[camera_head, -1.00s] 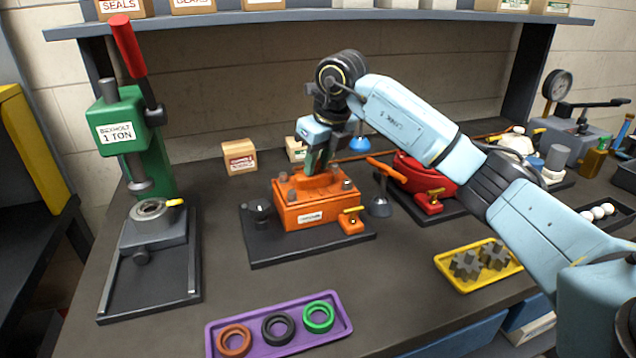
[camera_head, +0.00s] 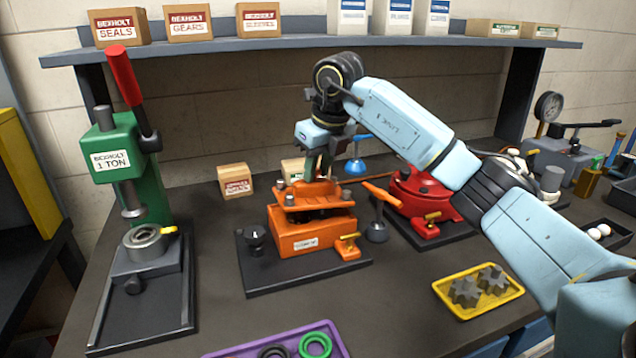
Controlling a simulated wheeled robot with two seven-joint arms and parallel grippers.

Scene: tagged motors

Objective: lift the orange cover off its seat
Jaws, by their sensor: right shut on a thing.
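The orange cover (camera_head: 300,201) is a flat plate with grey bolt heads and a raised middle part. It hangs a little above the orange housing (camera_head: 297,237), with a dark gap between them. The housing stands on a black base plate (camera_head: 275,283) and has a yellow-handled valve at its front right. My right gripper (camera_head: 318,172) points down and is shut on the cover's raised middle part. The fingertips are partly hidden against the cover. My left gripper is not in view.
A green press (camera_head: 142,200) stands at left, and a red housing (camera_head: 412,196) close at right. An orange-handled tool (camera_head: 377,220) stands between the housings. A yellow tray (camera_head: 463,308) with gears and a purple tray (camera_head: 335,345) with rings lie in front.

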